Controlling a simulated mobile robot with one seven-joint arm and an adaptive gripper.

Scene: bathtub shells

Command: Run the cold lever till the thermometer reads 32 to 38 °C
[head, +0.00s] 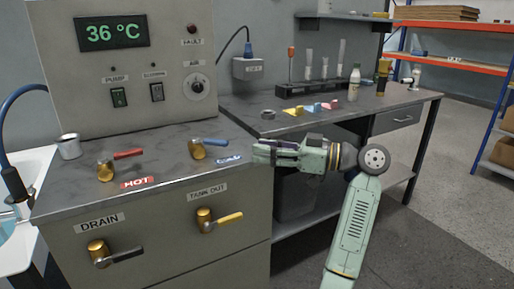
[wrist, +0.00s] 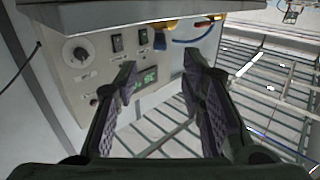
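The thermometer display (head: 112,33) on the grey panel reads 36 °C; it also shows, too small to read, in the wrist view (wrist: 146,82). The cold lever (head: 210,142) has a blue handle on a brass body, and its handle points right. A blue label (head: 229,159), partly legible, lies beside it. My gripper (head: 256,153) is just right of the lever and label, apart from the handle in the head view. In the wrist view its two dark fingers (wrist: 160,68) stand apart with nothing between them. A blue handle with brass shows beyond them at the top.
The red-handled hot lever (head: 127,154) and a metal cup (head: 69,146) stand left on the counter. The DRAIN lever (head: 123,254) and yellow TANK OUT lever (head: 229,217) are on the front. A bench with a tube rack (head: 310,87) and bottle (head: 355,81) stands behind my arm.

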